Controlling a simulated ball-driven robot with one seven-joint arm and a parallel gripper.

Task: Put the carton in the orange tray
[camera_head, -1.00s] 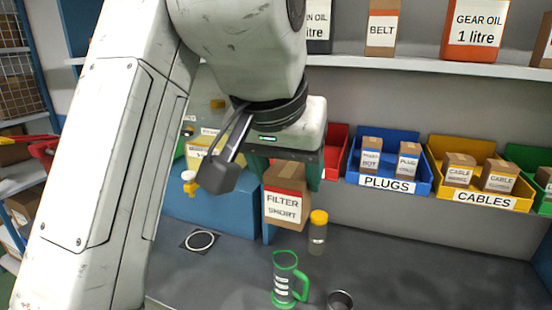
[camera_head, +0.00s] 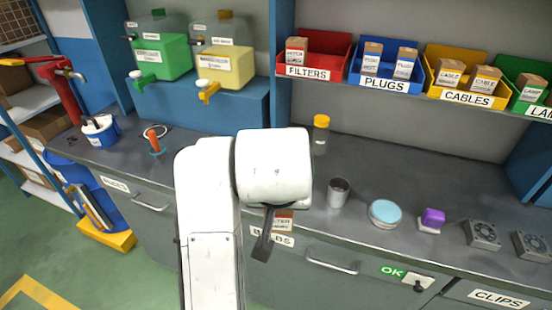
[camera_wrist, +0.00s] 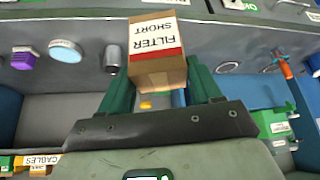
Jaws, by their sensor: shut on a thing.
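The carton (camera_wrist: 155,35) is brown with a red band and a white label reading FILTER SHORT. In the wrist view it sits between the two green fingers of my gripper (camera_wrist: 160,80), which is shut on it. In the head view only a small part of the carton (camera_head: 284,221) shows below my wrist, in front of the bench drawers; my fingers are hidden there. I cannot make out a clear orange tray. A yellow-orange, low tray-like thing (camera_head: 122,241) stands on the floor at the left, under blue panels.
Labelled bins, including a red FILTERS bin (camera_head: 318,52), line the shelf. Green floor is clear at lower left.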

